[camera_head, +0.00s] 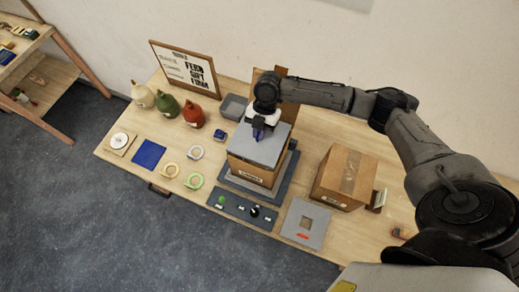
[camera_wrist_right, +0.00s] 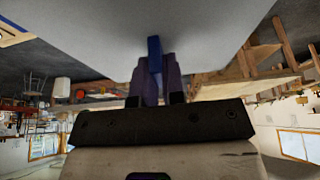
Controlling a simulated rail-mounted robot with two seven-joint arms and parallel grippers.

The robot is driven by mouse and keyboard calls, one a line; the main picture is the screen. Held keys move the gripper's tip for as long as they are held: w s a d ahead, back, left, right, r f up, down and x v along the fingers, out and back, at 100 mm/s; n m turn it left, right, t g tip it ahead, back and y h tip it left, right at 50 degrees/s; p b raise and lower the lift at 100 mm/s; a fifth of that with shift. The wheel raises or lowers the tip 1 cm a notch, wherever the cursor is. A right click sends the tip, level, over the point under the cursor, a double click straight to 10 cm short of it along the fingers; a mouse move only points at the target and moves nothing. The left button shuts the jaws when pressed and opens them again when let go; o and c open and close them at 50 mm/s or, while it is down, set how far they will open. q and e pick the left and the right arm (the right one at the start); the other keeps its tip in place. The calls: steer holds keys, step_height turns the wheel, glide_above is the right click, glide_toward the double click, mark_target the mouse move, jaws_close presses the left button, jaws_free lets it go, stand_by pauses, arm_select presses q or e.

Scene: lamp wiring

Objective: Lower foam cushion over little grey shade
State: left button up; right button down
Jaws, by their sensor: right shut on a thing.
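The foam cushion (camera_head: 258,148) is a flat grey slab with a blue tab on top. It lies level at the top of an open carton (camera_head: 250,172); I cannot tell whether it rests on the rim or hangs just above. My right gripper (camera_head: 258,133) points down over the cushion's middle and is shut on its blue tab. In the right wrist view, the purple fingers (camera_wrist_right: 156,80) pinch the blue tab (camera_wrist_right: 154,54) against the pale cushion underside or face (camera_wrist_right: 90,40). The little grey shade is not visible; the cushion covers the carton's inside. My left gripper is out of view.
The carton stands on a dark grey base (camera_head: 284,178). A taped carton (camera_head: 343,178) stands to the right, a grey plate (camera_head: 305,222) and control panel (camera_head: 242,210) in front. Coloured shades (camera_head: 167,104), rings (camera_head: 194,180) and a blue mat (camera_head: 149,154) lie left.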

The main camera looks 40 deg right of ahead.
steer(key=shift+f, duration=0.3)
stand_by(0.4)
steer(key=shift+f+b, duration=0.3)
steer(key=shift+f, duration=0.1)
stand_by(0.4)
